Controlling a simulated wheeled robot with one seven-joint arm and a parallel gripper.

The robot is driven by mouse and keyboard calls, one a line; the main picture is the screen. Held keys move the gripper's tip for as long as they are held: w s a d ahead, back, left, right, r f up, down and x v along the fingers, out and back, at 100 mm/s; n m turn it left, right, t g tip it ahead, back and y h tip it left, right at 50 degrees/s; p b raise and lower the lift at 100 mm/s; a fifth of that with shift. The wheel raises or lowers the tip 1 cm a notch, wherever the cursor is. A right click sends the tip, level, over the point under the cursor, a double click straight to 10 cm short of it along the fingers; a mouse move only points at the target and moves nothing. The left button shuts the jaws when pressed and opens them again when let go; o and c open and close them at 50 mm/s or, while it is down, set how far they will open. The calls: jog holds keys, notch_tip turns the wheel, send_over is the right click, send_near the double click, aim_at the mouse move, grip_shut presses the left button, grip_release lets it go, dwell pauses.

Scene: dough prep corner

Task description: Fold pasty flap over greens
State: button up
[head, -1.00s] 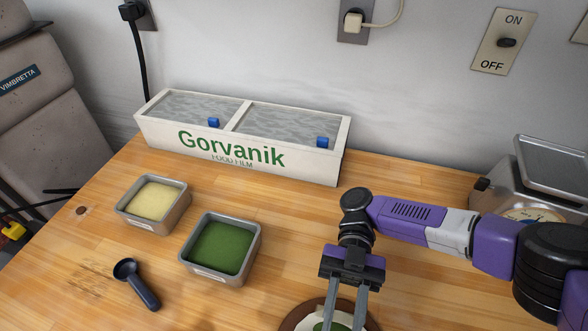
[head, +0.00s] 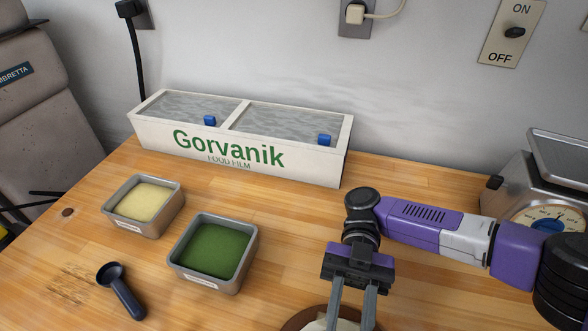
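The pasty (head: 344,326) shows only as a small strip of pale dough at the bottom edge of the head view. It lies on a round brown board (head: 300,319), and most of both is cut off. No greens on the pasty show now. My gripper (head: 351,318) points down over the board, its two grey fingers apart with a clear gap between them. The fingertips run out of the frame, so I cannot tell whether they touch the dough.
A metal tub of green filling (head: 240,274) and a tub of pale filling (head: 151,229) stand left of my gripper. A dark scoop (head: 122,291) lies at front left. A food film box (head: 312,169) is at the back, and a scale (head: 530,190) at right.

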jog(key=o, duration=0.4)
jog(key=shift+s+a+f, duration=0.1)
jog(key=shift+s+f, duration=0.05)
jog(key=shift+f, duration=0.15)
jog(key=shift+f, duration=0.1)
jog(key=shift+f+b, duration=0.2)
jog(key=shift+b, duration=0.55)
jog(key=shift+r, duration=0.3)
